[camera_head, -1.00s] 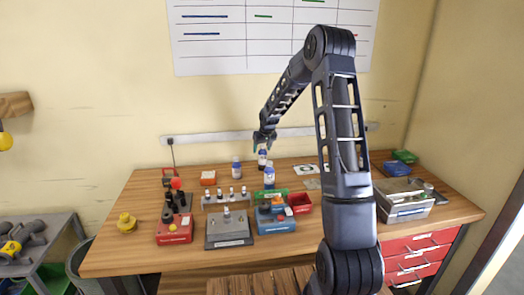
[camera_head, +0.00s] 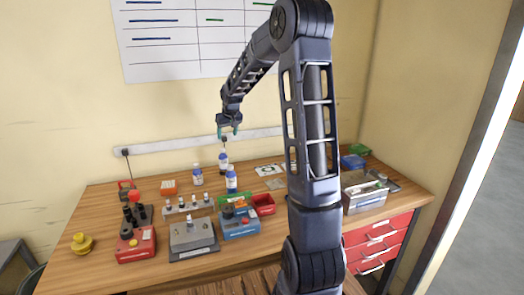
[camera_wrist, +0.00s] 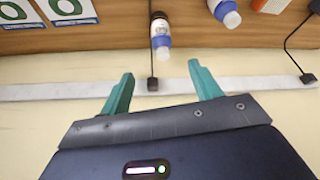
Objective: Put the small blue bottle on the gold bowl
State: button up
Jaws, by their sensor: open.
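Three blue-and-white bottles stand on the bench in the head view: one at the left (camera_head: 198,176), one at the back (camera_head: 224,164) and a front one (camera_head: 231,181). I cannot tell which is the small blue bottle. A yellow, knob-topped piece (camera_head: 82,243) at the bench's left end is the only gold-like thing; its bowl shape is unclear. My gripper (camera_head: 229,131) is open and empty, above the back bottle and apart from it.
A rack of small vials (camera_head: 188,207), a grey block (camera_head: 192,236), a red box (camera_head: 136,244), a blue box (camera_head: 239,222) and a red bin (camera_head: 263,204) crowd the bench middle. A metal case (camera_head: 364,198) stands at the right. A power strip (camera_head: 170,145) runs along the wall.

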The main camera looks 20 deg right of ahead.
jog(key=s+d+r, duration=0.2)
jog(key=s+r, duration=0.5)
jog(key=s, duration=0.4)
jog(key=s+d+m, duration=0.1)
jog(key=s+d, duration=0.1)
jog(key=s, duration=1.4)
jog(key=s+d+r+m, duration=0.1)
jog(key=s+d, duration=0.1)
jog(key=s, duration=1.5)
jog(key=shift+d+r+m+h, duration=0.15)
jog(key=shift+r+m+h, duration=0.05)
jog(key=shift+m+h, duration=0.2)
